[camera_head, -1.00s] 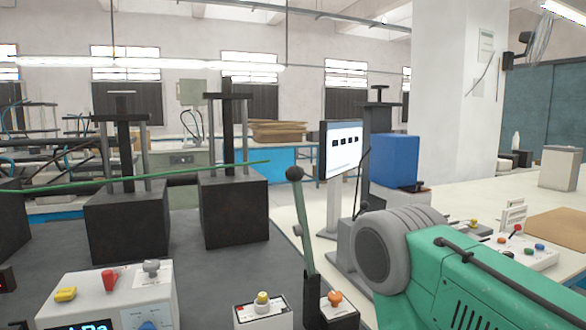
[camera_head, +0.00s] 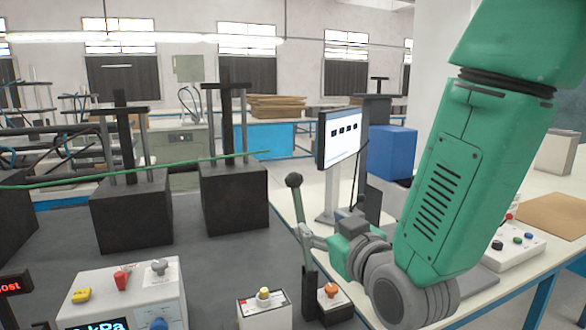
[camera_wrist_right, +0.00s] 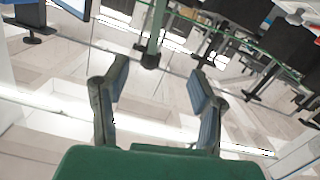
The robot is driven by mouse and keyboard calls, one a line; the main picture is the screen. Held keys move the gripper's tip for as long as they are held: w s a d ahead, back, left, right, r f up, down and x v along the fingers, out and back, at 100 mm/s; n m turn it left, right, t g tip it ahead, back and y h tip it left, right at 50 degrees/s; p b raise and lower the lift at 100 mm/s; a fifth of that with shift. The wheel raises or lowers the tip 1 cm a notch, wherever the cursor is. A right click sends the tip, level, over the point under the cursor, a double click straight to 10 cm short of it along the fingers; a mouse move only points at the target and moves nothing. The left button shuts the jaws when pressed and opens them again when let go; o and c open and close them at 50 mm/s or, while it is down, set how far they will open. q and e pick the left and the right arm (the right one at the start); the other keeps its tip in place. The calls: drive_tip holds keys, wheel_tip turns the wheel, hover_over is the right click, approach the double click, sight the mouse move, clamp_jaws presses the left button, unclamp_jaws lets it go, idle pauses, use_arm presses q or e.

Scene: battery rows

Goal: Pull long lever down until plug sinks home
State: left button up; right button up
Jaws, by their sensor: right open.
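The long lever (camera_head: 301,208) stands nearly upright in the head view, with a dark ball knob on top and its foot in a dark bracket. My right gripper (camera_head: 308,236) is at the lever's shaft, below the knob; part of the shaft is hidden there. In the right wrist view, the open right gripper (camera_wrist_right: 160,82) has its two fingers spread. The lever's grey-green bar (camera_wrist_right: 156,30) and dark knob (camera_wrist_right: 150,62) show between and just beyond the fingertips, with no clear contact. I cannot pick out the plug. My left gripper is out of view.
A white box with a yellow button (camera_head: 264,308) and an orange-knobbed box (camera_head: 329,294) sit near the lever's foot. A control box (camera_head: 125,290) stands front left. Black blocks (camera_head: 235,200) with T-posts stand behind. A monitor (camera_head: 340,137) stands behind the lever.

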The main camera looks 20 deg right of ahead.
drive_tip(key=t, duration=0.1)
approach(297, 184)
drive_tip(key=w+p, duration=0.2)
drive_tip(key=w, duration=1)
drive_tip(key=shift+a+p, duration=0.15)
drive_tip(key=shift+p, duration=0.25)
drive_tip(key=shift+s+r, duration=0.1)
clamp_jaws()
